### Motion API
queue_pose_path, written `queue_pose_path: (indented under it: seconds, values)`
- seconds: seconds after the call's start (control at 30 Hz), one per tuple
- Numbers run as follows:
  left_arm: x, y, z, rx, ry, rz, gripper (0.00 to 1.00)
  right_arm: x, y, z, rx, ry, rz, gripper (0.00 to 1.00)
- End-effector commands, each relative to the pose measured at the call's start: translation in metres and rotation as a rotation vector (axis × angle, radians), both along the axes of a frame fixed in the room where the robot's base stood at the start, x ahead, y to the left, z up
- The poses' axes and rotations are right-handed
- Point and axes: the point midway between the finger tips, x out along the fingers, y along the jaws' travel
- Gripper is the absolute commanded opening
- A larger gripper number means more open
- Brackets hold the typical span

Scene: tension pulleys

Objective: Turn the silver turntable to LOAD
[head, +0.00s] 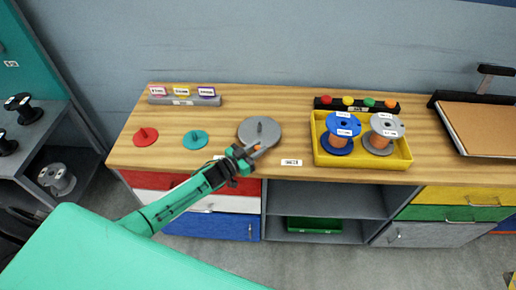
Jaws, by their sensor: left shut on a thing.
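The silver turntable (261,126) is a grey disc with a short grey post in its middle, lying on the wooden counter. My left gripper (257,148) reaches in from the lower left and is shut at the disc's front edge, seemingly on the turntable's rim. The fingertips cover that part of the edge, so the exact contact is hidden. A small white label (291,162) lies on the counter right of the gripper; its text is too small to read. Another label is partly visible left of the gripper. My right gripper does not show.
A red disc (145,137) and a teal disc (195,140) sit to the left. A yellow tray (405,160) with blue and grey spools stands right. A grey label block (160,100) and a black button bar (330,103) stand behind. Counter between the discs is clear.

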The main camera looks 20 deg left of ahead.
Motion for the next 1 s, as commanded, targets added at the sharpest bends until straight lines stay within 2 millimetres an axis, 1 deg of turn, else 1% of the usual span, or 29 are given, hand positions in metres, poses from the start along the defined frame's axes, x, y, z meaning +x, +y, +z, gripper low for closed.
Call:
queue_pose_path:
  seconds: [0.03,0.1,0.37,0.53,0.67,1.0]
  values:
    - [0.001,0.001,0.001,0.000,-0.001,0.002,0.27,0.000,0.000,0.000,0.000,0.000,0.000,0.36]
    - [0.001,0.001,0.001,0.001,-0.002,0.002,0.41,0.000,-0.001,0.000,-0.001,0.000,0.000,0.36]
    - [0.000,0.001,0.000,0.001,-0.001,0.002,0.42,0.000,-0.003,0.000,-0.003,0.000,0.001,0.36]
    - [-0.008,0.006,-0.001,0.002,0.000,0.002,0.42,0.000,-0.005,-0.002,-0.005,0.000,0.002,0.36]
    - [-0.025,0.015,-0.003,0.003,0.002,0.001,0.42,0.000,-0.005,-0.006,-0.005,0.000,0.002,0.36]
    - [-0.082,0.048,-0.003,0.002,0.002,0.002,0.42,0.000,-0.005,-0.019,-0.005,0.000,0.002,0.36]
